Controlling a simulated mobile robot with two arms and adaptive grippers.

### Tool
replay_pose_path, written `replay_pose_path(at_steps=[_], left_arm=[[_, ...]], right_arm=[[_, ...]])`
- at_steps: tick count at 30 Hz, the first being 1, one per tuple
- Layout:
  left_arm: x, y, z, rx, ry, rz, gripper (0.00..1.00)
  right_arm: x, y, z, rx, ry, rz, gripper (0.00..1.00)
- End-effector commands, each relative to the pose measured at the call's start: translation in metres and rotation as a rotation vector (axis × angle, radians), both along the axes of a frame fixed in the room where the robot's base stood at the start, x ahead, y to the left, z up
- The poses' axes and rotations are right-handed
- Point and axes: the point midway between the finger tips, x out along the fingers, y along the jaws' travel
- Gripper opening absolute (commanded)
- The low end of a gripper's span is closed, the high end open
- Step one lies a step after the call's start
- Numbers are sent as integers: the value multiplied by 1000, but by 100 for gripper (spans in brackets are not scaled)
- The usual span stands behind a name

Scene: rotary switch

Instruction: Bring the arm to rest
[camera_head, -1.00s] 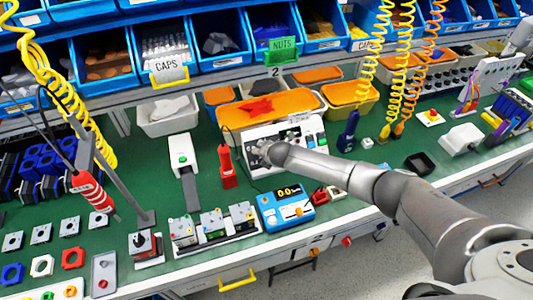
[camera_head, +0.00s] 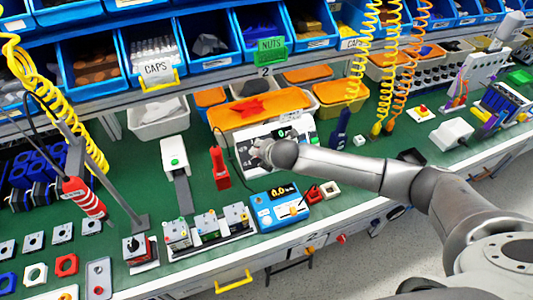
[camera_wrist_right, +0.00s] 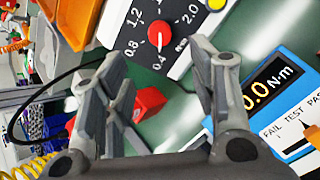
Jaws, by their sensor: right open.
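The white dial panel (camera_head: 297,133) stands on the green bench, partly hidden behind my right gripper (camera_head: 260,152). In the right wrist view, the panel's dark dial face (camera_wrist_right: 135,42) shows numbers and a round red knob (camera_wrist_right: 159,36). My right gripper (camera_wrist_right: 153,55) is open there, its two fingers spread below the knob, with nothing held between them. I cannot tell how far the fingertips are from the panel. My left gripper is not in view.
A blue torque tester (camera_head: 278,205) stands in front of the panel and a red tool (camera_head: 220,167) to its left. Small switch units (camera_head: 208,226) line the front edge. Blue bins (camera_head: 155,50) and orange-topped bins (camera_head: 250,112) stand behind. Coiled hoses (camera_head: 385,60) hang at right.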

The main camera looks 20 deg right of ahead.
Motion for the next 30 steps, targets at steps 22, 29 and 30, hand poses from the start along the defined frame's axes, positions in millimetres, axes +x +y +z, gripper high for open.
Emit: replay_pose_path(at_steps=[22, 29, 30], left_arm=[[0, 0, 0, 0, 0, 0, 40], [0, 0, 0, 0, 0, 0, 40], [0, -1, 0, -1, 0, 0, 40]], right_arm=[[-10, 0, 10, 1, 1, -1, 52], [-47, 42, -3, 161, 50, -79, 52], [-61, 54, -5, 220, 70, -118, 52]])
